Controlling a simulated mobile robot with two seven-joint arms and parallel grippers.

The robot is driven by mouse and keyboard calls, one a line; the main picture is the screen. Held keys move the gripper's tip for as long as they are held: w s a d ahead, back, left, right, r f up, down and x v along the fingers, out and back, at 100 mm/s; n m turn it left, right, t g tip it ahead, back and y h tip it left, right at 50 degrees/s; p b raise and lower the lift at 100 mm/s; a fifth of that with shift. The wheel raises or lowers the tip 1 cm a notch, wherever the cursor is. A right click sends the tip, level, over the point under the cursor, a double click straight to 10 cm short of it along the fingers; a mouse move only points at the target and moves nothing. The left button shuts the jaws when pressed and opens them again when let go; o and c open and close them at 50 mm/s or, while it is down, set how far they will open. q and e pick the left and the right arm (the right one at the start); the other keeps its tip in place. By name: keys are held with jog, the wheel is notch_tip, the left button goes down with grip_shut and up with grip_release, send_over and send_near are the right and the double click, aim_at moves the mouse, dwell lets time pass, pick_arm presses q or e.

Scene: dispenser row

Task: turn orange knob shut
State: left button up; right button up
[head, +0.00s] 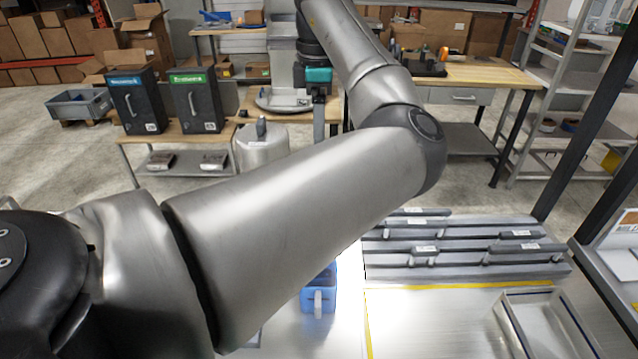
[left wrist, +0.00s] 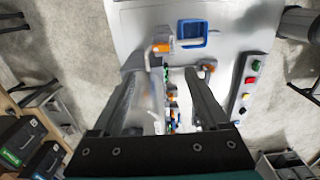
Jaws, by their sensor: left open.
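In the left wrist view, small orange parts show beyond my fingers. One orange piece (left wrist: 163,47) sits by a pale bent pipe near the blue bin. Another orange-brown knob-like part (left wrist: 208,67) is by the right fingertip, and more small coloured parts lie between the fingers. I cannot tell which is the orange knob or how it is turned. In the head view, my left gripper (head: 319,118) hangs fingers down at the back, seen edge-on. My right gripper is out of view.
The blue bin (left wrist: 192,33) also shows in the head view (head: 318,290), partly behind my left arm. A button panel (left wrist: 247,85) lies right of the fingers. A grey slotted rack (head: 465,250) and a tray (head: 545,325) stand at right. Black boxes (head: 197,100) stand at back left.

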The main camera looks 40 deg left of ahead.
pick_arm(q)
notch_tip(320, 180, down, 14)
jog(key=shift+s+f, duration=0.1)
jog(key=shift+f, duration=0.05)
jog(key=shift+c, duration=0.2)
grip_shut()
dwell(0.6)
